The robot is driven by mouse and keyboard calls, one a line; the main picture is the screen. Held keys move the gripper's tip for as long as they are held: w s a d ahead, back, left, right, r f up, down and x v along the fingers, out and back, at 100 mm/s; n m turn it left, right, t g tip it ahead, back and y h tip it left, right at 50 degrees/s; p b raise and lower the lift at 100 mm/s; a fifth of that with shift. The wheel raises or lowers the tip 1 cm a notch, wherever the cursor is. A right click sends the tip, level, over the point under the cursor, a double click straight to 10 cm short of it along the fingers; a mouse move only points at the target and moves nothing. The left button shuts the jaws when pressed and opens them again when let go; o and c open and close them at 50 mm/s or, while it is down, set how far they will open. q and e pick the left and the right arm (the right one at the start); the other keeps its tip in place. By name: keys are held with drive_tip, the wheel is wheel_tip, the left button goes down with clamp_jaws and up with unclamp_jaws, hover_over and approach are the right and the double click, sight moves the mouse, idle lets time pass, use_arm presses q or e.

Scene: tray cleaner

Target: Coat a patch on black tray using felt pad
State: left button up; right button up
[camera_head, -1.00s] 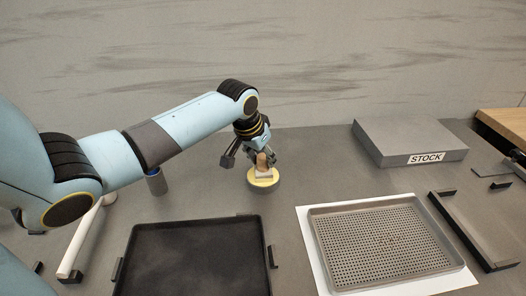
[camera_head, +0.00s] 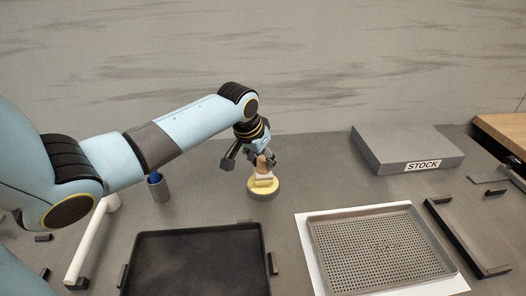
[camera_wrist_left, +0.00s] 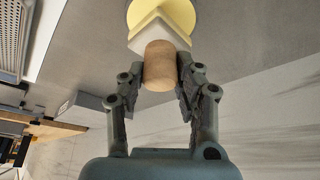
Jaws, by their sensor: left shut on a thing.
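The felt pad (camera_head: 263,178) is a pale block with a wooden handle, and it also shows in the left wrist view (camera_wrist_left: 158,33). My left gripper (camera_head: 258,160) is shut on the wooden handle, with a finger on each side of it in the left wrist view (camera_wrist_left: 160,72). The pad is over a round grey dish with a yellow face (camera_head: 263,190); I cannot tell whether they touch. The black tray (camera_head: 195,260) lies at the front, left of centre, its near part cut off by the frame. My right gripper is not in view.
A perforated grey tray (camera_head: 380,245) lies on a white sheet at front right. A grey block marked STOCK (camera_head: 405,148) stands behind it. A blue-topped cylinder (camera_head: 158,187) and a pale bar (camera_head: 92,240) are at left. Bare table lies between the dish and the black tray.

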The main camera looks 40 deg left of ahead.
sight(263, 158)
use_arm(q)
wheel_tip(263, 158, up, 3)
drive_tip(key=shift+f+p, duration=0.2)
drive_tip(key=shift+p, duration=0.9)
drive_tip(key=shift+r+p, duration=0.75)
drive_tip(key=shift+r, duration=0.3)
drive_tip(key=shift+f, duration=0.2)
wheel_tip(263, 158, down, 7)
drive_tip(key=b, duration=0.7)
drive_tip(key=shift+r, duration=0.15)
drive_tip(key=shift+r, duration=0.1)
